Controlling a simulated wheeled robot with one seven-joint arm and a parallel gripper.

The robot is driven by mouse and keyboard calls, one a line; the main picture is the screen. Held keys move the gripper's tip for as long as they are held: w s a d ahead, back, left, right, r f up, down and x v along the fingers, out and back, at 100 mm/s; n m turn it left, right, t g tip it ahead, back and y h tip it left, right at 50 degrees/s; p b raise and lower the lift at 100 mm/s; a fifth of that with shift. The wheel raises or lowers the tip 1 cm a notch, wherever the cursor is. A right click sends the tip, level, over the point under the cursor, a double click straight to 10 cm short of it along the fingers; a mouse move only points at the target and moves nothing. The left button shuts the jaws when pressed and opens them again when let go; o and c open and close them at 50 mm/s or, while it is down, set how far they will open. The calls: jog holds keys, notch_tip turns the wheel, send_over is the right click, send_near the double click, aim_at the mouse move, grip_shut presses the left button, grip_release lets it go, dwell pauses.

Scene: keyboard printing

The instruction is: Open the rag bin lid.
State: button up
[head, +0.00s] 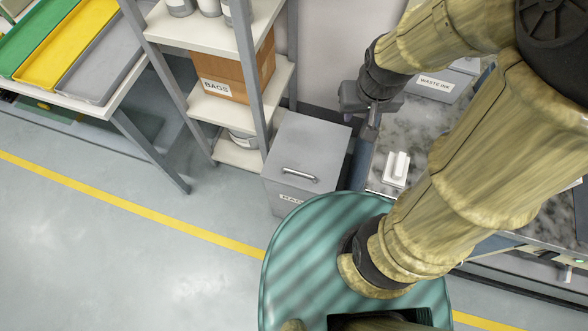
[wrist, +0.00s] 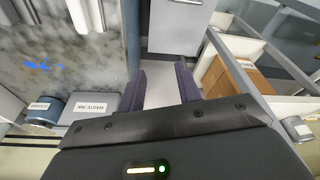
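The rag bin (head: 305,150) is a grey box with a flat lid and a metal bar handle (head: 300,174) near its front edge. The lid looks shut. A partly readable label is on the front, and my body covers the bin's lower right. My gripper (head: 372,122) is beyond the bin's back right corner, by the counter edge, apart from the handle. In the wrist view, my gripper's two dark fingers (wrist: 160,72) are spread with nothing between them. The bin (wrist: 178,28) is ahead of them at the top, with part of its handle at the frame edge.
A shelf rack (head: 245,70) with a BAGS box (head: 235,72) stands left of the bin. A speckled counter (head: 415,125) at right holds a white block (head: 396,168) and a WASTE INK container (head: 436,84). Open floor (head: 110,255) lies to the left.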

jog(key=n+g+b, duration=0.5)
jog(key=n+b, duration=0.3)
jog(key=n, duration=0.6)
send_over(299, 172)
jog(key=w+d, duration=0.1)
jog(key=w, duration=0.3)
jog(key=w+x, duration=0.2)
jog(key=x, duration=1)
jog(key=w+f+x, duration=0.1)
jog(key=w+x, duration=0.2)
jog(key=x, duration=0.9)
jog(key=shift+s+f+y, duration=0.15)
jog(key=shift+f+y, duration=0.1)
jog(key=shift+y, duration=0.15)
jog(key=shift+f, duration=0.15)
jog(key=x, duration=1.7)
jog(key=shift+d+f, duration=0.1)
grip_shut()
